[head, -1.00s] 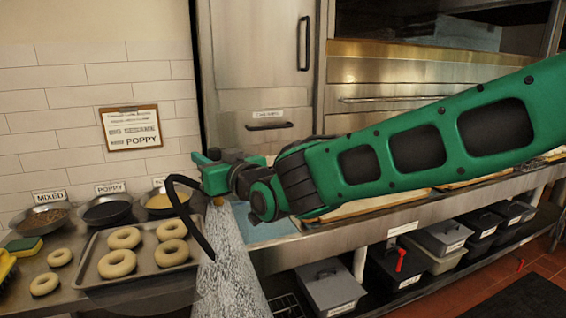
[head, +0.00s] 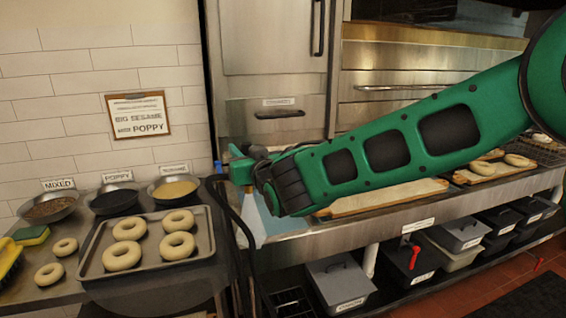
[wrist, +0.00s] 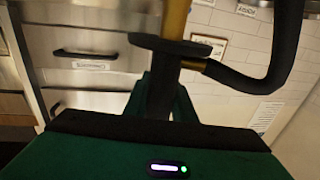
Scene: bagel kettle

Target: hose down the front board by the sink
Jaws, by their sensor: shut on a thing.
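My gripper (head: 242,168) is at the left end of my green arm, above the sink (head: 287,224). In the wrist view its green fingers (wrist: 166,98) are shut on the dark handle of the sprayer (wrist: 162,75). The sprayer has a yellow pipe and a black hose (wrist: 250,80); the hose (head: 243,240) also hangs down in the head view. A pale patch shows under my gripper; I cannot tell whether it is spray. The front board (head: 385,196), long and pale wooden, lies on the counter right of the sink, partly behind my arm.
A tray (head: 92,268) with several bagels stands at left, with bowls of toppings (head: 174,190) behind it. A second board (head: 505,172) with bagels lies farther right. Lidded bins (head: 340,285) fill the shelf below. A steel cabinet (head: 270,60) stands behind.

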